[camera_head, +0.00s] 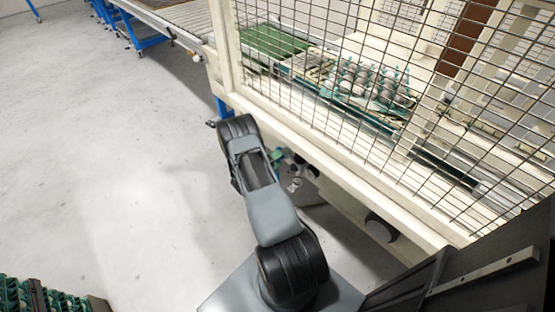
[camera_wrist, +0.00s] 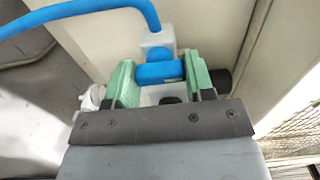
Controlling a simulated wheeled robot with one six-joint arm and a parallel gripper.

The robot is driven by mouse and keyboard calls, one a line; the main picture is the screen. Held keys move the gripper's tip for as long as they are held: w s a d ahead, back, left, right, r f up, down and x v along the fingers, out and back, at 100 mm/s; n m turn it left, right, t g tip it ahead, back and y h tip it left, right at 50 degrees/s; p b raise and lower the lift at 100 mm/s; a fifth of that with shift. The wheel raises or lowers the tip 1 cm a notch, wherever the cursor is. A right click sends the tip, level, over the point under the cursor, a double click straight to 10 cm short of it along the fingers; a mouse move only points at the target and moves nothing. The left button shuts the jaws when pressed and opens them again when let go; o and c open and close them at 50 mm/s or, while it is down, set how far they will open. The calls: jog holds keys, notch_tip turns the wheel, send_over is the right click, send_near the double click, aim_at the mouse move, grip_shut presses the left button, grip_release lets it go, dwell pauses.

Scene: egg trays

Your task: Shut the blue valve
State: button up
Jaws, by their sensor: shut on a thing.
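The blue valve (camera_wrist: 158,72) shows in the wrist view as a short blue handle lying across the picture. It sits just in front of a whitish fitting (camera_wrist: 157,42). My gripper (camera_wrist: 160,84) has green fingers, one on each side of the blue handle, and is shut on it. Part of the valve lies behind my gripper's dark plate. In the head view my arm reaches down to the machine's lower side, and a bit of green (camera_head: 277,155) shows there. The valve cannot be made out in that view.
A blue hose (camera_wrist: 85,10) arches in to the fitting. A cream panel (camera_wrist: 215,35) stands close behind. In the head view a wire-mesh guard (camera_head: 330,70) encloses the machine with eggs (camera_head: 370,85). Open grey floor (camera_head: 120,170) lies to the left; stacked green trays (camera_head: 45,300) are bottom left.

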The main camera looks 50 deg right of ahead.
jog(key=shift+a+f, duration=0.1)
dwell(0.4)
jog(key=o, duration=0.9)
jog(key=a, duration=0.9)
jog(key=w+a, duration=0.1)
jog(key=a, duration=0.3)
jog(key=shift+a+p, duration=0.35)
